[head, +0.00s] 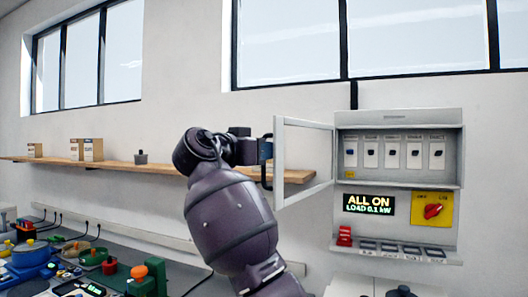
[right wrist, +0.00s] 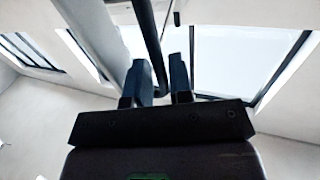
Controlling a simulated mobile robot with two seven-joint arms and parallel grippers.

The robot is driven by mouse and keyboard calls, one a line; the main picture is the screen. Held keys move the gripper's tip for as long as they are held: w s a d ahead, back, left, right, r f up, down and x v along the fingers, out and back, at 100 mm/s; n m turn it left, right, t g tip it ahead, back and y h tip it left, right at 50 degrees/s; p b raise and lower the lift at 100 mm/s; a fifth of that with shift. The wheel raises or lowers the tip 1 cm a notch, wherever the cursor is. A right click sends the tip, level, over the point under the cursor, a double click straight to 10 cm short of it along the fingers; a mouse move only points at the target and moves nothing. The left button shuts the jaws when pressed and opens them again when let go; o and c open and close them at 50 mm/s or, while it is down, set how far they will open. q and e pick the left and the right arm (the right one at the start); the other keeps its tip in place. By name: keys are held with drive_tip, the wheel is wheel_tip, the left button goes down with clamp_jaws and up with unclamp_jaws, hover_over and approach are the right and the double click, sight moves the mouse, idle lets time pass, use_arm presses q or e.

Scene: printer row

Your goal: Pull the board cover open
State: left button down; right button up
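The board cover (head: 304,187) is a pale framed door with a clear pane. It stands swung wide open to the left of the wall board (head: 398,117), hinged at the board's left side. A dark bar handle (head: 267,178) is on its free edge. My right gripper (head: 265,151) is at this handle. Inside the board, a row of switches (head: 392,155) is exposed. My left gripper is not in view.
A display (head: 369,204) reading ALL ON and a red rotary switch on a yellow plate (head: 432,210) sit below the switches. A wooden shelf (head: 120,164) with boxes runs behind my right arm. A cluttered bench (head: 130,250) is at lower left.

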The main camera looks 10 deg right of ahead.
drive_tip(key=b+v, duration=0.1)
drive_tip(key=v, duration=0.9)
drive_tip(key=shift+b, duration=0.4)
